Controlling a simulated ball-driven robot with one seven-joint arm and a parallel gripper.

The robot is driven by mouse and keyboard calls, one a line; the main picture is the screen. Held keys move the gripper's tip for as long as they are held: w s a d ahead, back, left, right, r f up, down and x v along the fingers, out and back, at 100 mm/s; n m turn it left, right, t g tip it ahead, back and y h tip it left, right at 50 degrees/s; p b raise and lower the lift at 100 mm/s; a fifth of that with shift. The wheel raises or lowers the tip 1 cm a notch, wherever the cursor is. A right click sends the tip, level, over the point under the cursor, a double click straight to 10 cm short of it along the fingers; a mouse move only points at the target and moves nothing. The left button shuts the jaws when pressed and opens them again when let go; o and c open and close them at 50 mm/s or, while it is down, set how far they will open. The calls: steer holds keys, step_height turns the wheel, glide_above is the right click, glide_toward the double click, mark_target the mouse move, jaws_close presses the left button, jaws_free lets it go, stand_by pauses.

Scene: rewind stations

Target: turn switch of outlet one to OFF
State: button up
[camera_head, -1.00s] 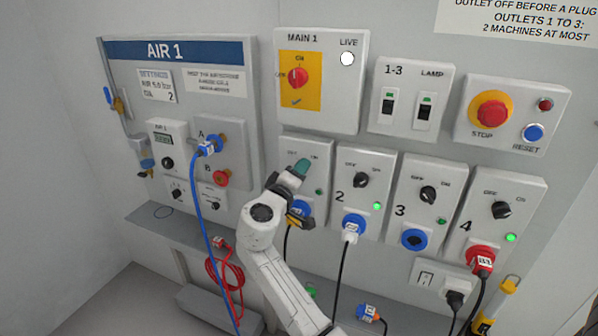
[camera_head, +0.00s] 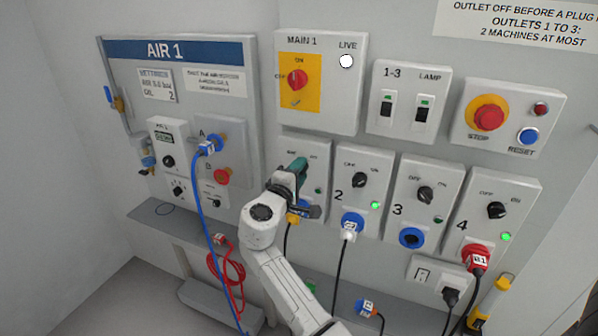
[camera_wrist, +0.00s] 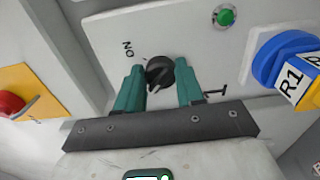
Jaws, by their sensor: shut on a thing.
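Outlet one is the leftmost outlet box (camera_head: 318,152) in the head view, below MAIN 1. My gripper (camera_head: 298,168) is at its upper part, and its teal fingers hide the switch there. In the wrist view the black rotary switch (camera_wrist: 160,74) sits between the two teal fingertips of my gripper (camera_wrist: 160,82), which are shut on it. A pale mark on the knob points toward the lower left of that picture. The ON label (camera_wrist: 128,48) shows left of the knob; the OFF label is not clearly readable. Outlet one's round green lamp (camera_wrist: 225,17) looks dark.
A blue and yellow plug marked R1 (camera_wrist: 300,80) is close to my gripper on the right in the wrist view. Outlet two (camera_head: 376,160), with a lit green lamp, is just right. The AIR 1 panel (camera_head: 235,75) with a blue hose (camera_head: 196,200) is left.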

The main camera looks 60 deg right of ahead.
steer(key=shift+w, duration=0.1)
steer(key=o, duration=1)
steer(key=shift+o, duration=0.2)
steer(key=s+a+b, duration=0.1)
steer(key=a+b, duration=0.1)
steer(key=a, duration=0.8)
steer(key=shift+s+a, duration=0.3)
steer(key=shift+a, duration=0.1)
steer(key=s+a+f+m+y, duration=0.1)
steer(key=s+a+f+y, duration=0.3)
steer(key=f, duration=0.5)
steer(key=s+a+f+m+y, duration=0.1)
steer(key=s+f+y, duration=0.4)
steer(key=f, duration=0.4)
steer(key=s+a+f+y, duration=0.4)
steer(key=s+a, duration=0.3)
steer(key=s+a+f+g+y, duration=0.1)
steer(key=s+a+f+y, duration=0.3)
steer(key=s+a, duration=0.4)
steer(key=shift+s+f+g+y, duration=0.25)
steer(key=shift+f+g+y, duration=0.05)
steer(key=shift+f, duration=0.25)
